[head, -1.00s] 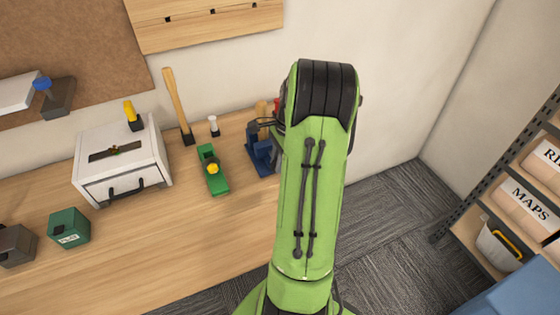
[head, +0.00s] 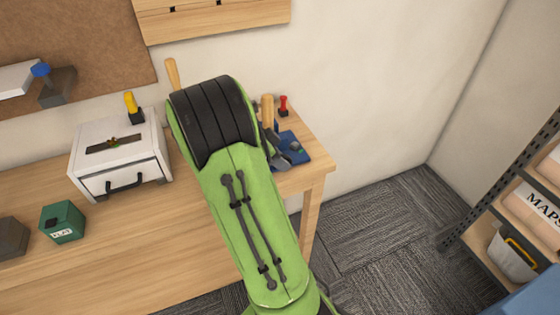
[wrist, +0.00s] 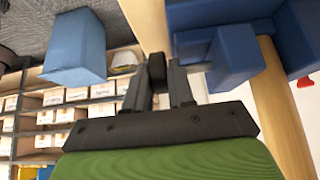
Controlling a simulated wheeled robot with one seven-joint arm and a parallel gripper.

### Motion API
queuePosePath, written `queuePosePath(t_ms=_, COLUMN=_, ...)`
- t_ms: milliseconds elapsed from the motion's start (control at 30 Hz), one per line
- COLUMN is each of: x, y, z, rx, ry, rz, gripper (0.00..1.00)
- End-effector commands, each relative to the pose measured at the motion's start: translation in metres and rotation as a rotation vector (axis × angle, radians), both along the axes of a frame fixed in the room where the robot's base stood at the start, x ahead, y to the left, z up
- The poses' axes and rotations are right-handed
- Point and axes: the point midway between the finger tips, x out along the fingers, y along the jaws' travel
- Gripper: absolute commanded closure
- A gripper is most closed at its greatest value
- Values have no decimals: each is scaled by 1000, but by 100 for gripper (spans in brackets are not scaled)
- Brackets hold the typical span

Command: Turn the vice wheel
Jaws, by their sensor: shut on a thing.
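The blue vice (head: 291,147) stands near the right end of the workbench in the head view, partly behind my arm. It also shows large at the upper right of the wrist view (wrist: 234,55). In the wrist view my gripper (wrist: 158,85) is shut on a small dark part in front of the vice, which looks like the vice wheel (wrist: 157,70) seen edge-on. A grey rod runs from there toward the blue body. Most of the wheel is hidden by the fingers. In the head view my arm hides most of the gripper.
A white drawer box (head: 119,160) and a green box (head: 62,222) stand on the workbench left of my arm. A wooden handle (head: 267,112) and a red-handled tool (head: 283,105) stand close by the vice. A shelf with boxes (head: 540,205) is at the right, with carpet between.

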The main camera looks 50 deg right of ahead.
Motion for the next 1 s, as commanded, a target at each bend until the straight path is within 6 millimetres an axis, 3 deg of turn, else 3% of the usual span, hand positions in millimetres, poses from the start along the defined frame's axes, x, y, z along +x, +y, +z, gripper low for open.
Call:
queuePosePath(t_ms=767, x=0, y=2, z=-3, rx=-86, ry=56, rz=-1, gripper=100)
queuePosePath(t_ms=800, x=0, y=2, z=-3, rx=-86, ry=56, rz=-1, gripper=74)
queuePosePath(t_ms=933, x=0, y=2, z=-3, rx=-86, ry=56, rz=-1, gripper=55)
queuePosePath(t_ms=1000, x=0, y=2, z=-2, rx=-87, ry=55, rz=-1, gripper=55)
